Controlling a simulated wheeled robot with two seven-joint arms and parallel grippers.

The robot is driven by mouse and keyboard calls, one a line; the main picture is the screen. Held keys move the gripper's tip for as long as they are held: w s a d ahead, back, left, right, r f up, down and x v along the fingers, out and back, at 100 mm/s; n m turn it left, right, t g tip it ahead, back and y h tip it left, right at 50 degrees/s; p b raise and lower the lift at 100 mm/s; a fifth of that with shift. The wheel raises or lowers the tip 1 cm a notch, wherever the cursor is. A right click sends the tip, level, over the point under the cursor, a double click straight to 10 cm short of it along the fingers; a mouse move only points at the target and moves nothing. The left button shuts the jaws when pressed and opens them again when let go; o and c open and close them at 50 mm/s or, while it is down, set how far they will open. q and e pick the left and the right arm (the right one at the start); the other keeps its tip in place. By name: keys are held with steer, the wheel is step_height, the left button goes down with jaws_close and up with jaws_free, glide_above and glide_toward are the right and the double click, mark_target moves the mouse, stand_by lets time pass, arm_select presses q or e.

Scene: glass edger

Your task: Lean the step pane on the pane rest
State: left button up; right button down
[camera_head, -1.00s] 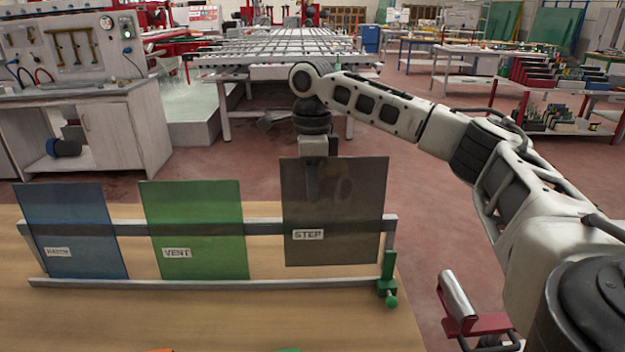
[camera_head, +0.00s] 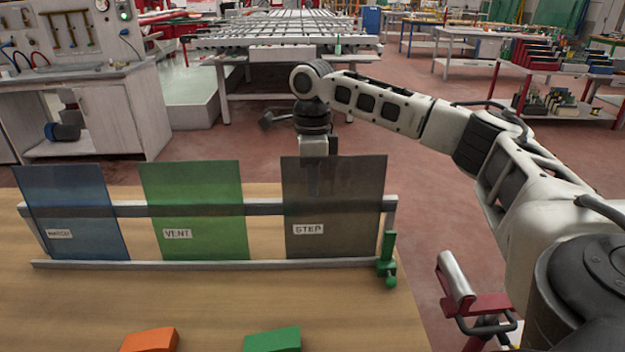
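The step pane (camera_head: 334,205), a dark grey see-through sheet labelled STEP, stands nearly upright at the right end of the pane rest (camera_head: 264,209). Its lower edge is at the bottom rail and its face overlaps the upper bar. My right gripper (camera_head: 313,178) is at the pane's top edge, left of its middle, shut on it; a finger shows dimly through the pane. The blue pane (camera_head: 71,212) and the green VENT pane (camera_head: 195,210) lean on the same rest to the left. My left gripper is out of view.
A green clamp (camera_head: 387,258) is at the rest's right end. An orange block (camera_head: 149,340) and a green block (camera_head: 272,340) lie at the near edge of view on the wooden table (camera_head: 215,300). A red stand with a metal roller (camera_head: 456,280) is right of the table.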

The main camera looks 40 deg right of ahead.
steer(key=shift+f, duration=0.5)
stand_by(0.4)
steer(key=c, duration=1.5)
jaws_free()
steer(key=shift+c, duration=0.2)
step_height(320, 180, up, 16)
steer(key=shift+w+d, duration=0.35)
steer(key=shift+w, duration=0.05)
steer(key=shift+s+f, duration=0.1)
